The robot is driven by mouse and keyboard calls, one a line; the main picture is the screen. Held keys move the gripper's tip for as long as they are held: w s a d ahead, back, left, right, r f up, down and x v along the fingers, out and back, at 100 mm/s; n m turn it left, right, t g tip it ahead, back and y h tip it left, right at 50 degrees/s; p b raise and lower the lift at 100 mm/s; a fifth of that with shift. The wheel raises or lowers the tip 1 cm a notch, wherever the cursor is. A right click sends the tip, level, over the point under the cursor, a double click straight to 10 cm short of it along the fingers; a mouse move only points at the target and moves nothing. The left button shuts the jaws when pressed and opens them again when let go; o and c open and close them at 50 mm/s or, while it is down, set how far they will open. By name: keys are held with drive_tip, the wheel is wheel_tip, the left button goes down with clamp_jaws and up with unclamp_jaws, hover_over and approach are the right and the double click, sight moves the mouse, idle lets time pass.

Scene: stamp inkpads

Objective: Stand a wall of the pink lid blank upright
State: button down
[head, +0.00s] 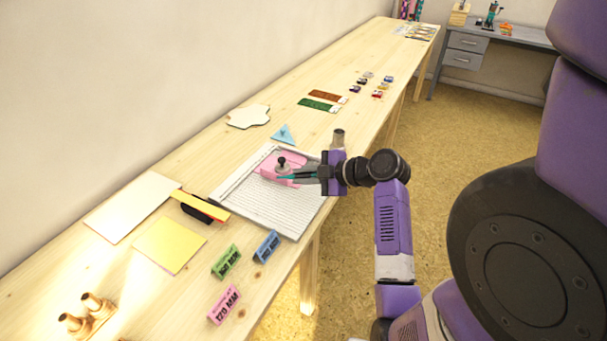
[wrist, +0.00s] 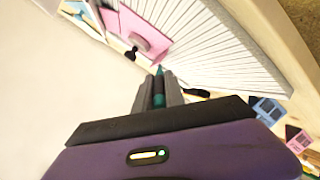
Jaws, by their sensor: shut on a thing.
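The pink lid blank (head: 269,171) lies on a pale ribbed tray (head: 245,200), and also shows in the wrist view (wrist: 152,42). A dark round-knobbed weight (head: 281,163) stands on the blank. My gripper (head: 306,173) is shut on a slim teal tool (head: 289,178) at the blank's right side. In the wrist view the teal tip (wrist: 159,72) sticks out between the fingers, close to the blank's edge. I cannot tell whether the tip touches the blank, or whether any of its walls stands upright.
A light blue triangle (head: 284,134) lies behind the tray. Green (head: 226,261), blue (head: 266,246) and pink (head: 224,304) labelled blocks stand in front. A yellow sheet (head: 168,246) lies at the left. The tray's right side is near the table edge.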

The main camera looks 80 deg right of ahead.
drive_tip(key=shift+w+a+r, duration=0.1)
drive_tip(key=shift+a+r, duration=0.15)
drive_tip(key=shift+a, duration=0.15)
wheel_tip(320, 180, up, 7)
drive_tip(key=p, duration=0.5)
drive_tip(key=shift+a+r+p, duration=0.2)
drive_tip(key=shift+a+p, duration=0.15)
drive_tip(key=shift+a, duration=0.1)
drive_tip(key=shift+w, duration=0.15)
idle(0.8)
